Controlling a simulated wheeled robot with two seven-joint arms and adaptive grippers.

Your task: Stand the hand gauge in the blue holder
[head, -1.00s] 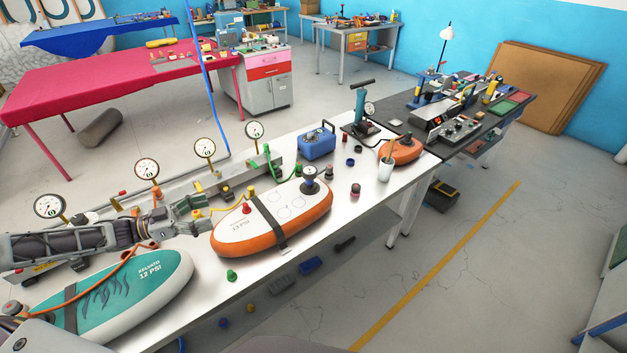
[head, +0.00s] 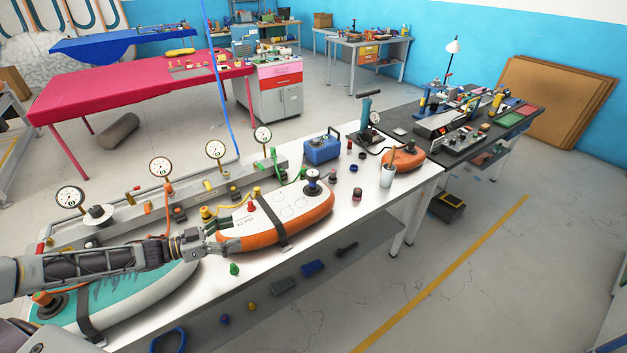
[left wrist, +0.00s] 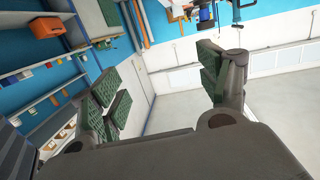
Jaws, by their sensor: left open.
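My left gripper (head: 226,237) is open at the left end of the white and orange board (head: 270,232). In the left wrist view its green-padded fingers (left wrist: 160,90) are spread with nothing between them. I cannot single out the hand gauge surely. Several round dial gauges stand along the rail, one of them at its right end (head: 263,136). Another dial (head: 374,118) is beside the upright pump (head: 365,108). I cannot single out the blue holder either; a blue box with a handle (head: 321,149) stands behind the board. My right gripper is not in view.
The teal board (head: 140,290) lies under my left arm. A green cap (head: 234,269) is at the table's front edge. A white cup (head: 387,176) and a small orange board (head: 405,160) are farther right. A cluttered dark bench (head: 400,143) adjoins the table.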

